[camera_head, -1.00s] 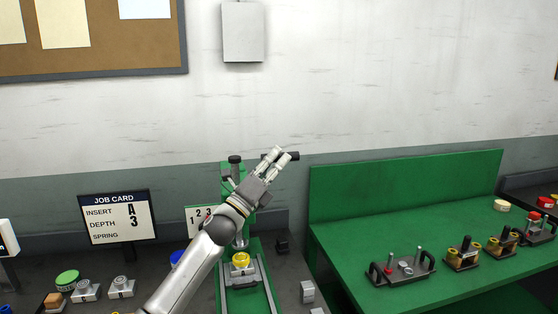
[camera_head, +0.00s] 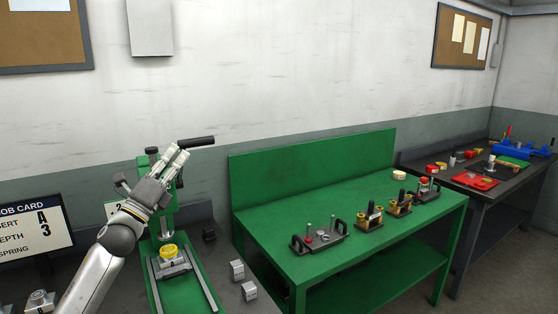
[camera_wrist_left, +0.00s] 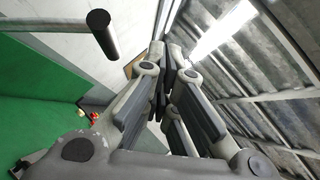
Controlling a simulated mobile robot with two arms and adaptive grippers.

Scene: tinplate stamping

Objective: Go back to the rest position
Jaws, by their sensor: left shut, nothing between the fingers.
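My left gripper (camera_head: 178,160) is shut and empty, raised in front of the green press (camera_head: 150,160) and pointing up and to the right. Its fingers (camera_wrist_left: 165,85) also show close up in the left wrist view. The press lever with its dark handle (camera_head: 197,142) is just right of the fingertips; I cannot tell whether they touch. In the left wrist view the dark handle (camera_wrist_left: 103,35) stands apart from the fingers. A yellow ring (camera_head: 169,251) sits on a grey block on the press bed. My right gripper is not in view.
A green table (camera_head: 290,262) to the right carries a dark tray (camera_head: 320,241) and several die sets. A dark table (camera_head: 480,190) with red and blue items stands farther right. The job card (camera_head: 38,228) is at the left. Grey blocks (camera_head: 237,270) lie right of the press.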

